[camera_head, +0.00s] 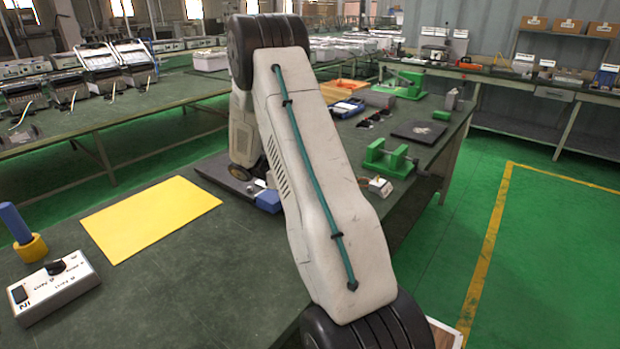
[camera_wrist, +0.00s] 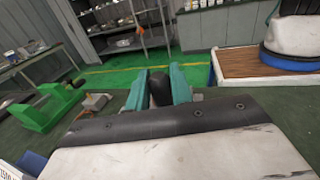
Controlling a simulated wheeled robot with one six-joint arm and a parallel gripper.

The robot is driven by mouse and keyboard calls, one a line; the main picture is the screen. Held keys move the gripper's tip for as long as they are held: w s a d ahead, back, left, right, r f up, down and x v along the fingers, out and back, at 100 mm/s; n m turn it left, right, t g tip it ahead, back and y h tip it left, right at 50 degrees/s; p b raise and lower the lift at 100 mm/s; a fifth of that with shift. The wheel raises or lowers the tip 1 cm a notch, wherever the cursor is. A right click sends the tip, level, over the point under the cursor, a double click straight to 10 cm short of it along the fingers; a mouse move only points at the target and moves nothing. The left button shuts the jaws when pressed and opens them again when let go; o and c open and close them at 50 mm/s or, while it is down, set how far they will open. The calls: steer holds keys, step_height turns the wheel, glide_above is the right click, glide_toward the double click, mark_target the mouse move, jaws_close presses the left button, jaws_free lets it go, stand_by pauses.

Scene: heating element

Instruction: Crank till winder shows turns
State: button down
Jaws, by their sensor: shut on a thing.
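In the wrist view my gripper (camera_wrist: 160,90) has its two teal fingers closed on a dark rounded knob (camera_wrist: 160,86). What the knob is attached to is hidden by the gripper body, so I cannot tell whether it is the winder's crank. In the head view my arm covers the gripper and most of the spot where it works. A dark flat base (camera_head: 212,170) and a blue block (camera_head: 268,201) show beside my arm there. No turns reading is legible in either view.
A green stand (camera_head: 390,160) is right of my arm, also at left in the wrist view (camera_wrist: 48,108). A yellow mat (camera_head: 150,215), a switch box (camera_head: 55,287) and a blue rod in a yellow holder (camera_head: 20,228) lie left. The bench front is clear.

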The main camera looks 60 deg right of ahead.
steer(key=shift+f+y, duration=0.1)
steer(key=shift+y, duration=0.2)
steer(key=c, duration=1.3)
jaws_free()
